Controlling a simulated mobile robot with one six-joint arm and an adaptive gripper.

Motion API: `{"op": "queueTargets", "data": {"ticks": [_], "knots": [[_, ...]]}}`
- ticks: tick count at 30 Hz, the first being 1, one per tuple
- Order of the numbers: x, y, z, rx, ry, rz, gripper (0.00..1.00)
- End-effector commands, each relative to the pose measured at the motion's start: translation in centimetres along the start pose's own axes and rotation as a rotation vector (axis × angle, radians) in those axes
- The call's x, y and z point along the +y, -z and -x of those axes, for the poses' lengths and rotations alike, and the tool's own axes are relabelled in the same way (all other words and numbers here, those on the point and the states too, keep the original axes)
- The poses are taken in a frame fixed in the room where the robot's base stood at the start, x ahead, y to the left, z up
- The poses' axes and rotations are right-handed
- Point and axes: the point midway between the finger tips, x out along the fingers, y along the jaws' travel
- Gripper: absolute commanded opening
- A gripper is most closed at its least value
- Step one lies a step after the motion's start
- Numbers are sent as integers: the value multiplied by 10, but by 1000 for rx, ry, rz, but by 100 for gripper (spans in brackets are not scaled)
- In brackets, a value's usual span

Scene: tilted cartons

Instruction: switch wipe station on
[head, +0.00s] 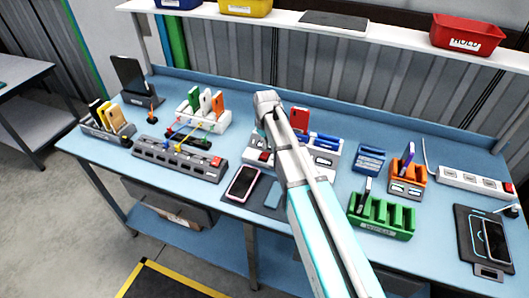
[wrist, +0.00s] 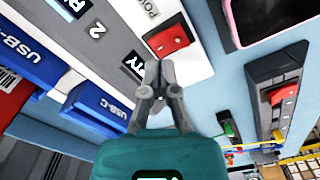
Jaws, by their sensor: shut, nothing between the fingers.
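The wipe station (head: 325,159) is a white unit at the middle of the blue bench, partly hidden behind my arm. Its red rocker switch (head: 265,156) sits at its left end. In the wrist view, the switch (wrist: 168,40) is set in a dark frame on the white top, near partly hidden black labels. I cannot tell its on or off position. My gripper (wrist: 159,68) is shut and empty, its fingertips just beside the switch's near edge. I cannot tell if they touch it. In the head view the fingertips are hidden by my arm.
A pink-edged phone (head: 243,181) lies in front of the station. A grey power strip (head: 180,158) with its own red switch is to the left. A green rack (head: 381,217) and an orange holder (head: 407,178) stand to the right. A white strip (head: 470,181) lies farther right.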

Motion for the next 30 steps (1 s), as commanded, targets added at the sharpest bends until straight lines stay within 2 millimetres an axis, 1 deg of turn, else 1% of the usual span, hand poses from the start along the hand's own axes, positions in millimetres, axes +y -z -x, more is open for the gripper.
{"op": "queueTargets", "data": {"ticks": [1, 18, 30], "knots": [[0, 0, 6, 0, 0, 0, 0], [0, 0, 37, 0, 0, 0, 0], [0, 0, 39, 0, 0, 0, 0]]}}
